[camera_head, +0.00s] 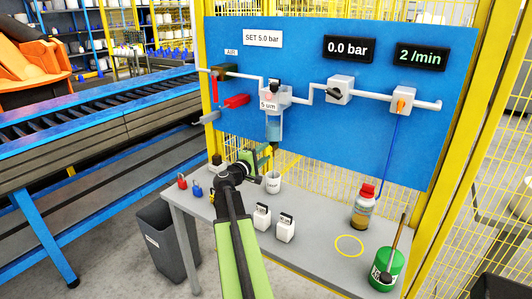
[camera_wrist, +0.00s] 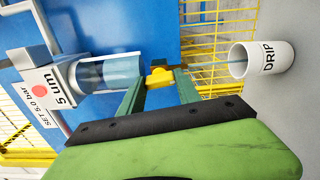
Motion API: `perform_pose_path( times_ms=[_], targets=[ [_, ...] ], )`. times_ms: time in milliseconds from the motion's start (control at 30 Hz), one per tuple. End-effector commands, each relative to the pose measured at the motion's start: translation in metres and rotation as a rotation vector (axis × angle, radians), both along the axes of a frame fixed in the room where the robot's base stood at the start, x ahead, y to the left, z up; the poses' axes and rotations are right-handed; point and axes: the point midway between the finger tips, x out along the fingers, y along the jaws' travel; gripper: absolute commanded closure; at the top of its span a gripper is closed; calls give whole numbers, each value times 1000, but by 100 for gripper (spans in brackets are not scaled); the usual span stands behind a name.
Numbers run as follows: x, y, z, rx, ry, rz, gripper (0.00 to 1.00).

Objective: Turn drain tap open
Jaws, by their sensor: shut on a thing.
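The filter unit (camera_head: 270,97), labelled 5 um, hangs on the blue panel with its clear bowl (camera_head: 273,128) pointing down and bluish liquid inside. In the wrist view the bowl (camera_wrist: 110,73) lies sideways. A small yellow drain tap (camera_wrist: 159,77) sits at the bowl's lower end. My gripper (camera_wrist: 161,79) is shut on the tap, one green finger on each side.
A grey bench (camera_head: 320,262) carries padlocks (camera_head: 197,190), two small white boxes (camera_head: 285,230), a red-capped bottle (camera_head: 362,208) and a green can (camera_head: 386,270). The blue panel (camera_head: 330,125) has a red valve handle (camera_head: 236,101) and a display reading 0.0 bar (camera_head: 348,48).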

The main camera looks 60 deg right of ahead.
Motion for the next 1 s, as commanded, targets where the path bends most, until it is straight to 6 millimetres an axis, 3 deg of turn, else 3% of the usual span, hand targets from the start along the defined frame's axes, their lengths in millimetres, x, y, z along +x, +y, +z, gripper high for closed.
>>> perform_pose_path(
  times_ms=[300,833,867,1000],
  targets=[
    [-4,0,-2,3,-114,-8,100],
    [-4,0,-2,4,-136,-10,100],
    [-4,0,-2,4,-136,-10,57],
    [-3,0,-2,3,-134,-6,39]
  ],
)
